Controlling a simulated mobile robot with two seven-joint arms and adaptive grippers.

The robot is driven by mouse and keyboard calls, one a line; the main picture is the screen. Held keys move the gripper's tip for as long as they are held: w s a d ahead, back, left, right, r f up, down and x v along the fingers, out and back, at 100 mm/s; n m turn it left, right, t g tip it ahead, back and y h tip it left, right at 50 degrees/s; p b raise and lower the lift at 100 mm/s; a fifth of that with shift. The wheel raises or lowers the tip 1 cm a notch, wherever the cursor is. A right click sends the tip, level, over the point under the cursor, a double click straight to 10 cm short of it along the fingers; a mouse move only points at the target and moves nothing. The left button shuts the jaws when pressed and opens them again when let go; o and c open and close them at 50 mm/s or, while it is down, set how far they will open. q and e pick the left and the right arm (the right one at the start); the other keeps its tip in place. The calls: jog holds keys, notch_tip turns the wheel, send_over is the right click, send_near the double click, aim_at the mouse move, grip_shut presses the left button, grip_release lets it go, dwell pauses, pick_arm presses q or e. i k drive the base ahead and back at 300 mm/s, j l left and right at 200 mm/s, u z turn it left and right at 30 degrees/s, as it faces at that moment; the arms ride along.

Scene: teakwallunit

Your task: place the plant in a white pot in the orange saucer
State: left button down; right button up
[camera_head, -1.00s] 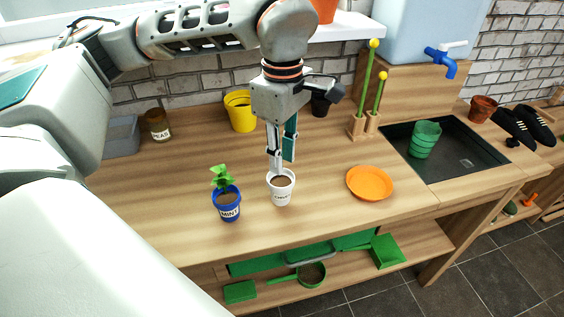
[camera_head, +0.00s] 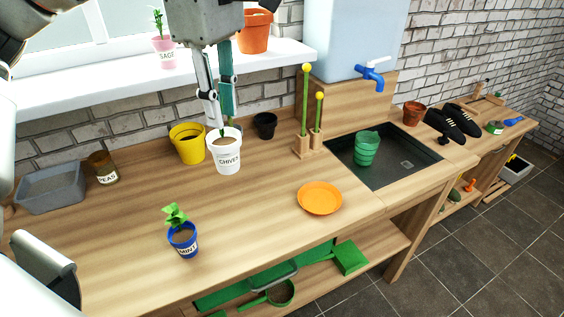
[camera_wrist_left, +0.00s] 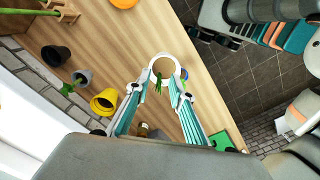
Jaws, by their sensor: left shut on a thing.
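The white pot labelled CHIVES (camera_head: 228,160) is upright in the head view, left of the saucer, and appears raised above the counter. My left gripper (camera_head: 220,122) is shut on its rim from above. In the left wrist view, the round white rim (camera_wrist_left: 163,57) shows between the fingertips, with thin green leaves (camera_wrist_left: 158,86) inside. The orange saucer (camera_head: 320,198) lies empty on the wooden counter, to the right of and nearer than the pot. Its edge shows at the top of the left wrist view (camera_wrist_left: 124,3). My right gripper is not in view.
A blue MINT pot (camera_head: 183,242) stands at the front left. Yellow (camera_head: 188,146) and black (camera_head: 265,125) pots stand behind. A wooden holder with yellow-tipped sticks (camera_head: 303,148) and the sink (camera_head: 400,160) lie right. Counter between the MINT pot and saucer is clear.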

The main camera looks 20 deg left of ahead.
aim_at(319, 201)
jog(key=i+l+u, duration=0.3)
jog(key=i+l, duration=0.15)
jog(key=l, duration=0.2)
jog(key=i+l+u, duration=0.3)
jog(key=l, duration=0.4)
jog(key=i, duration=0.05)
